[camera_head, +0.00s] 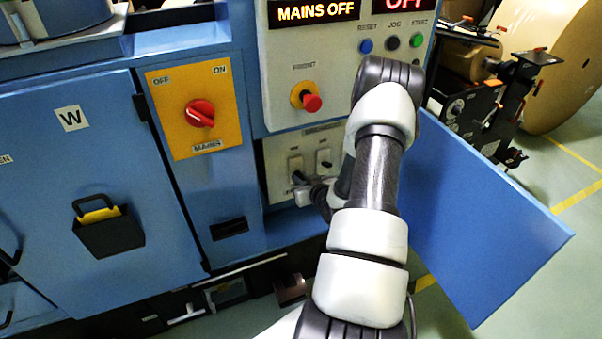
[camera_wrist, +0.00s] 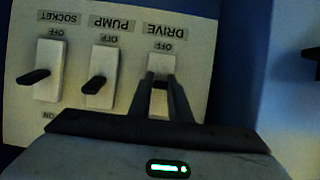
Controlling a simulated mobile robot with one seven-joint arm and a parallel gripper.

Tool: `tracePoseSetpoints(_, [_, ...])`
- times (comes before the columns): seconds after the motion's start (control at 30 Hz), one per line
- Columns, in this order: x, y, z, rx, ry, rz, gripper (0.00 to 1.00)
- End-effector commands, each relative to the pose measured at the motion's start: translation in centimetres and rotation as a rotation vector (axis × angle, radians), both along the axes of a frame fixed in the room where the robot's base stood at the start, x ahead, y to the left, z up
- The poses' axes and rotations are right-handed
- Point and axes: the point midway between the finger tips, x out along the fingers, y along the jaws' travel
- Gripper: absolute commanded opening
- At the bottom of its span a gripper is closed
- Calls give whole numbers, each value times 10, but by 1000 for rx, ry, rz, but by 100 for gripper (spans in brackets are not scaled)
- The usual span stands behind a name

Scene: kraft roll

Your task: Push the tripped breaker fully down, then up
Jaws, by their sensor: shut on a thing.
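The breaker panel shows upside down in the wrist view, with breakers labelled SOCKET (camera_wrist: 49,55), PUMP (camera_wrist: 104,62) and DRIVE (camera_wrist: 160,62). Each is a white block; dark levers stick out of SOCKET and PUMP. My gripper (camera_wrist: 160,82) is at the DRIVE breaker, its two fingers shut on the lever there. The fingers largely hide that lever, so I cannot tell its exact position. In the head view, two white breakers show on the panel (camera_head: 272,158), and my gripper (camera_head: 303,192) is low at the left one. My arm covers the panel's right part.
An open blue door (camera_head: 480,220) stands right of my arm. Above the panel are a red stop button (camera_head: 312,103) and a display reading MAINS OFF (camera_head: 314,11). A red mains switch (camera_head: 200,113) on a yellow plate is to the left. A kraft roll (camera_head: 560,60) stands behind right.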

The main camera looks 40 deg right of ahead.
Motion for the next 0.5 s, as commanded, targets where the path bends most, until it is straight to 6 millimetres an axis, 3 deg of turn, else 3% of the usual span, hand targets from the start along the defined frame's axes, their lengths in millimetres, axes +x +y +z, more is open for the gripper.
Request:
tracePoseSetpoints(0.03, [1,0,11,7,40,2,0])
tracePoseSetpoints(0.5, [4,-1,21,88,367,-1,0])
